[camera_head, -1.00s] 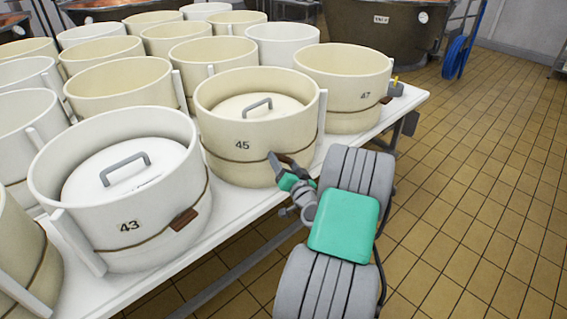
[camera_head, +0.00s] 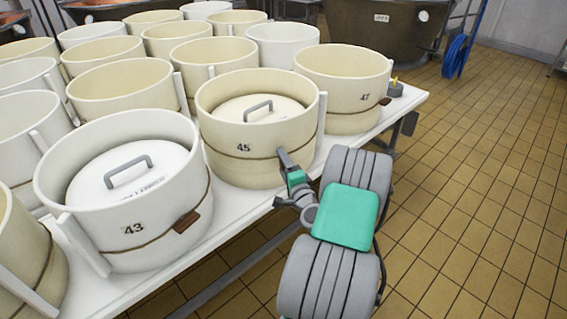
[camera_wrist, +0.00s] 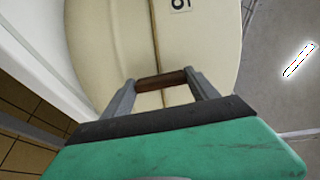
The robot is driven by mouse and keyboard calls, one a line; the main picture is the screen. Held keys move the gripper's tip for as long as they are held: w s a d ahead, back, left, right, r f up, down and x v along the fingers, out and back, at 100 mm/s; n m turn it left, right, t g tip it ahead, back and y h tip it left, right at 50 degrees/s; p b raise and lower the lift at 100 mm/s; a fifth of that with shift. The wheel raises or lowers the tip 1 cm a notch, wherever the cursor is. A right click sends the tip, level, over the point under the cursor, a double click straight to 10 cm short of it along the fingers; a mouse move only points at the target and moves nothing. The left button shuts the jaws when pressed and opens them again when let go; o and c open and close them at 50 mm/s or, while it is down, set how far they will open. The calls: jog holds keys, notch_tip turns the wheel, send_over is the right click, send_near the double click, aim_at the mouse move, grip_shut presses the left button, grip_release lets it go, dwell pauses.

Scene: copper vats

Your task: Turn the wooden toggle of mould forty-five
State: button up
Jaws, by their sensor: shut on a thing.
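Mould forty-five (camera_head: 260,125) is a cream round tub with a lid and handle inside, a cord around its side and the number 45 on its front. It also fills the upper part of the wrist view (camera_wrist: 110,45). The wooden toggle (camera_wrist: 161,81) shows there as a small brown bar at the cord, lying across between my fingers. My gripper (camera_wrist: 161,86) is shut on the toggle, with a finger at each end of it. In the head view, my gripper (camera_head: 284,158) is at the mould's front right side and hides the toggle.
Mould 43 (camera_head: 125,190), with its own brown toggle (camera_head: 186,222), stands to the left. Mould 47 (camera_head: 345,85) stands behind to the right. Several other moulds fill the white table (camera_head: 220,225). The tiled floor (camera_head: 470,220) at the right is clear.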

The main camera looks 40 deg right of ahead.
jog(key=shift+m, duration=0.6)
jog(key=o, duration=1.4)
jog(key=shift+c, duration=0.2)
jog(key=v, duration=0.7)
jog(key=shift+s+a, duration=0.15)
jog(key=shift+s, duration=0.2)
